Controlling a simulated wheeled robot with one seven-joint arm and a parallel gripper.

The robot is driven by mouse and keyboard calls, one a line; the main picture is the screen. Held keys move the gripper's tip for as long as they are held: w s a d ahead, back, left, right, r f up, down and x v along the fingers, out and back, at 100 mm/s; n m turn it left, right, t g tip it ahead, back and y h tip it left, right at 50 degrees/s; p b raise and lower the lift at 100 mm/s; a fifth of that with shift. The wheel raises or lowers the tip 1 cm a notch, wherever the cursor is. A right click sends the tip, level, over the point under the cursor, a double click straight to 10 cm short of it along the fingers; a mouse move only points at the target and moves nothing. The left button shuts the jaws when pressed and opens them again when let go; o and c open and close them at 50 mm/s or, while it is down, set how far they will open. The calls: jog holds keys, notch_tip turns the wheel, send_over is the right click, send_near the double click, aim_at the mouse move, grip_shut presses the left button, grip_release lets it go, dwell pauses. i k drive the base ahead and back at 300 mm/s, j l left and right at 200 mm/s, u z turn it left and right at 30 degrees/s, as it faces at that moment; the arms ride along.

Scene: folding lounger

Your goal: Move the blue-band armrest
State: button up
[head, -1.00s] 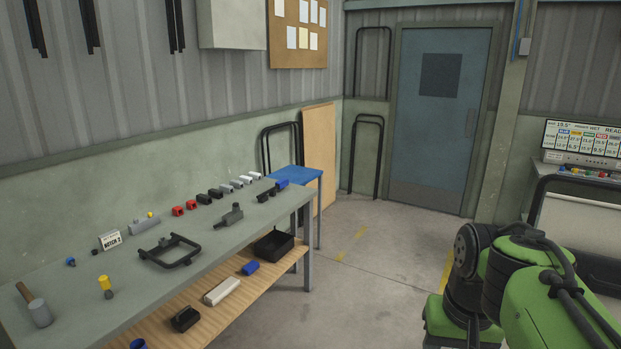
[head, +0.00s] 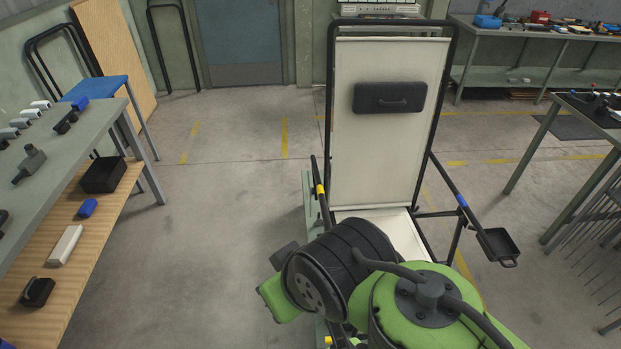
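The folding lounger (head: 378,140) stands ahead with its cream back panel upright in a black frame. Its blue-band armrest (head: 459,193) is the bar on the right side, sloping down to the right, with a blue band along it. A black tray (head: 497,243) sits at its lower end. The other armrest (head: 320,190), on the left, carries a yellow band. My green and black arm covers the lower middle of the view and hides part of the seat. My gripper's fingers cannot be made out.
A grey workbench (head: 72,135) with small parts and a wooden lower shelf stands at left. A blue stool (head: 97,88) is behind it. Another table (head: 590,115) stands at right, and a long bench (head: 540,40) at the back. The floor between the left workbench and the lounger is clear.

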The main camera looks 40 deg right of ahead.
aim_at(464, 207)
jog(key=z, duration=2.45)
